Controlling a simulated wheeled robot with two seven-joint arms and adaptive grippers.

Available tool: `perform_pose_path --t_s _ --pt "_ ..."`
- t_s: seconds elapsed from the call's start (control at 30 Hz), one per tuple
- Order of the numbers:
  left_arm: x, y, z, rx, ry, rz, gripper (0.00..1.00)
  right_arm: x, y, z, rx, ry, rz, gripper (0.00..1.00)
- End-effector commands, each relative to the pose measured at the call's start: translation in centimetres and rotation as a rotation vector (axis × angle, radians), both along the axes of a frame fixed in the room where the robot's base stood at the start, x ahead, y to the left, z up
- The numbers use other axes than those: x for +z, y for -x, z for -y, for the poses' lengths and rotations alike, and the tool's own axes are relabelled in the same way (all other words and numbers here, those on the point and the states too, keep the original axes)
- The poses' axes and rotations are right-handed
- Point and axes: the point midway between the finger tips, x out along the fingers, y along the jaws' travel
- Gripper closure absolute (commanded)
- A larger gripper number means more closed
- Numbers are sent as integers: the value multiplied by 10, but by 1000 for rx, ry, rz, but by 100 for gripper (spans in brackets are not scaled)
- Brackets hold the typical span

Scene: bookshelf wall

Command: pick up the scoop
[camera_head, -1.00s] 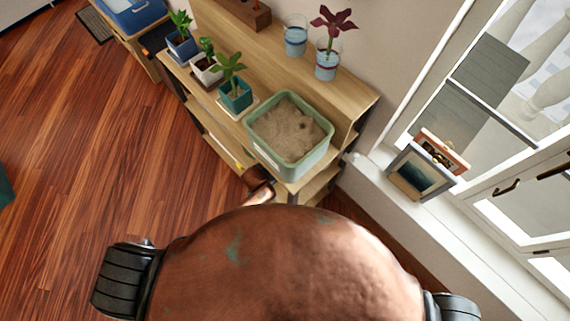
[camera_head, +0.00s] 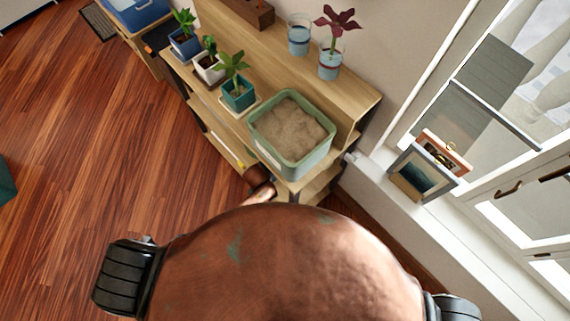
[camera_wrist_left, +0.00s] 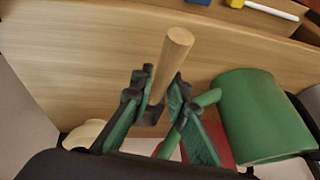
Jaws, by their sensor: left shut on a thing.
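In the left wrist view, a round wooden handle (camera_wrist_left: 172,62), which I take to be the scoop's, stands between the fingers of my left gripper (camera_wrist_left: 152,108). The gripper is shut on it, with dark pads on both sides. The scoop's head is hidden behind the fingers and wrist. In the head view, the scoop and both grippers are out of sight; only a copper-coloured piece of my arm shows by the shelf's lower levels.
A green can-like vessel (camera_wrist_left: 262,115) with a handle sits close right of the gripper; a red thing (camera_wrist_left: 218,142) is partly hidden behind the fingers. In the head view, a green tub of sand (camera_head: 258,150) and potted plants (camera_head: 238,92) stand on the wooden shelf (camera_head: 265,55).

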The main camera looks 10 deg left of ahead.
Motion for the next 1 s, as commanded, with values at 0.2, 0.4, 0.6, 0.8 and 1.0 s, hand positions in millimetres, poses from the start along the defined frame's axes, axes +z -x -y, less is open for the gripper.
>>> perform_pose_path --t_s 0.2,0.4,0.6,0.8,1.0 --pt "3 -1 0 0 1 2 100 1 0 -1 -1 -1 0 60" --pt "20 -1 0 0 1 3 100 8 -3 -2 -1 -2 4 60" --pt "37 14 -4 1 0 -2 100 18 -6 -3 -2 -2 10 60" --pt "37 64 -16 1 -1 -3 100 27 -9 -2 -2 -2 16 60" --pt "36 118 -30 2 1 -2 100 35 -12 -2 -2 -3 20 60"
